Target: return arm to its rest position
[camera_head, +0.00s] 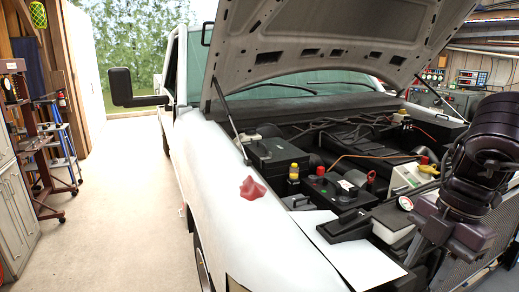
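My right arm (488,150) comes in at the right edge, black and bulky, over the front right of the open engine bay. My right gripper (432,238) is at its lower end, pointing down beside a small round gauge (405,203). The fingertips are dark and merge with the parts behind them, so I cannot tell whether they are open or shut or touching anything. No held object is clear. My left arm and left gripper are not in view.
The white pickup (215,170) has its hood (310,40) raised above the bay. A red cloth (252,188) lies on the fender. A black battery (335,190) and a white sheet (350,255) are left of the gripper. Floor (120,200) is clear at left.

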